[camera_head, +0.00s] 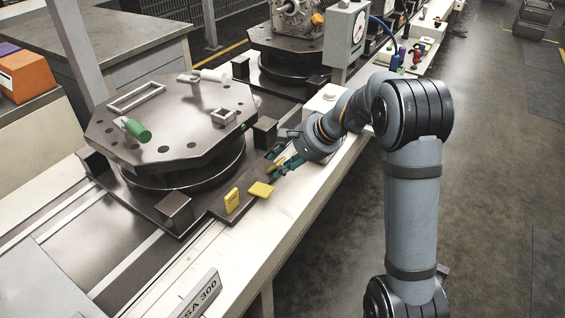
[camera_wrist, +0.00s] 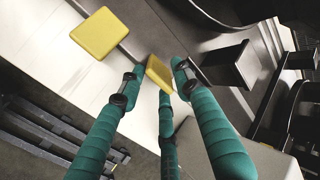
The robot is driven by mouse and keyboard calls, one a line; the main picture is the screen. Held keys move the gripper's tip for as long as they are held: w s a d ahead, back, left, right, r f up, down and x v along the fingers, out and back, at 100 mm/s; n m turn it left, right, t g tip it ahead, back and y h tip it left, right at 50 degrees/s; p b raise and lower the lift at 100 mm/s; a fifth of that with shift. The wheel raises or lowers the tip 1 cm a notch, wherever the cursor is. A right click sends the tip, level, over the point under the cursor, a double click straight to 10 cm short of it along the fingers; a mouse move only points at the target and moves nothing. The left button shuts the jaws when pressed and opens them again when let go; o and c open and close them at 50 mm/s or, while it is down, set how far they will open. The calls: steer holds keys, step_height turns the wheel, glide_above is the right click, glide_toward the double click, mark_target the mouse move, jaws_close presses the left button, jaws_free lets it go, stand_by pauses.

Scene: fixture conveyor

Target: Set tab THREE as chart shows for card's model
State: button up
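Three yellow tabs line the conveyor edge in the head view. The nearest tab (camera_head: 232,200) stands upright. The middle tab (camera_head: 261,190) lies flat; it also shows in the wrist view (camera_wrist: 100,34). The far tab (camera_head: 275,165) is at my gripper (camera_head: 281,163) and partly hidden by its green fingers. In the wrist view this tab (camera_wrist: 159,72) sits between the fingertips of my gripper (camera_wrist: 158,70), tilted. The fingertips are apart around it; whether they press on it is unclear. A sign reading "SA 300" (camera_head: 199,302) stands at the front; its left part is cut off. No chart is recognisable.
A dark fixture plate (camera_head: 185,125) on a round base holds a green-ended peg (camera_head: 136,129) and metal frames. Dark blocks (camera_head: 175,213) stand at its corners, one (camera_wrist: 232,64) close right of my fingers. A gauge box (camera_head: 346,35) stands farther back.

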steer(key=shift+c, duration=0.4)
steer(key=c, duration=0.7)
jaws_close()
steer(key=shift+r+p, duration=0.15)
steer(key=shift+p, duration=0.15)
